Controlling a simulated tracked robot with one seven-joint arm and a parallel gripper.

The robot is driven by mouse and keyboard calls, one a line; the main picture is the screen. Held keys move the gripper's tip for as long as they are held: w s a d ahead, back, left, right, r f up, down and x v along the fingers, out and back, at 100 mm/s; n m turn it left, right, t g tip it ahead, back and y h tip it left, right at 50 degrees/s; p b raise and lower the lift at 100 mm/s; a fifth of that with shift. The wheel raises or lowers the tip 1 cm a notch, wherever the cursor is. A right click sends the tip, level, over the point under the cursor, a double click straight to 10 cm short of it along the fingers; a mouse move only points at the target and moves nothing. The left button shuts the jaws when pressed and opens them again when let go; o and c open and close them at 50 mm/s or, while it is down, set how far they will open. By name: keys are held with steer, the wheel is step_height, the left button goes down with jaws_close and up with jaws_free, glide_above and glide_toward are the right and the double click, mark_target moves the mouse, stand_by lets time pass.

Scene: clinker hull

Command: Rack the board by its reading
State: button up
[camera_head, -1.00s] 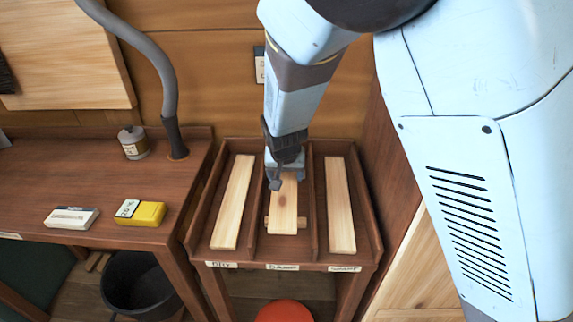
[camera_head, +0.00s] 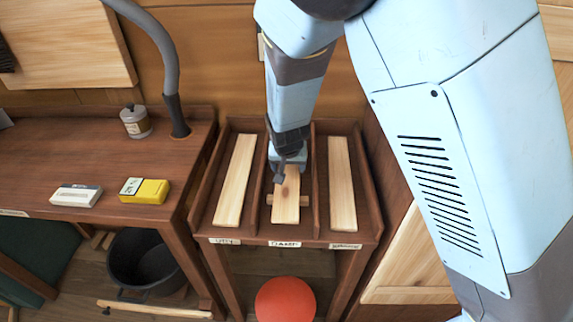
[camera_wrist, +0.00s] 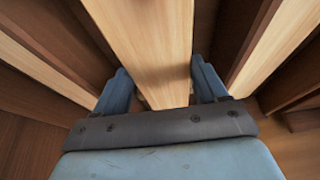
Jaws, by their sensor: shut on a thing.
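A three-bay wooden rack (camera_head: 365,190) stands at the centre, with one pale board in each bay. My gripper (camera_head: 288,172) is shut on the far end of the middle board (camera_head: 287,205), which shows a knot and lies over a short crosspiece (camera_head: 304,201). In the wrist view my fingers (camera_wrist: 163,85) stand on either side of that middle board (camera_wrist: 150,35). The middle label (camera_head: 285,244) seems to read DAMP; the left label (camera_head: 224,241) and right label (camera_head: 345,246) are too small to read surely. A yellow meter (camera_head: 152,191) lies on the bench, its display unclear.
The left board (camera_head: 236,185) and right board (camera_head: 341,185) lie in the outer bays. The bench (camera_head: 80,155) at left holds a white box (camera_head: 76,195), a small can (camera_head: 135,121) and a grey hose (camera_head: 170,70). A black bucket (camera_head: 140,262) and a red round thing (camera_head: 286,300) are below.

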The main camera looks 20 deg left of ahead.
steer(key=shift+f, duration=0.3)
stand_by(0.4)
steer(key=o, duration=1.2)
steer(key=shift+o, duration=0.2)
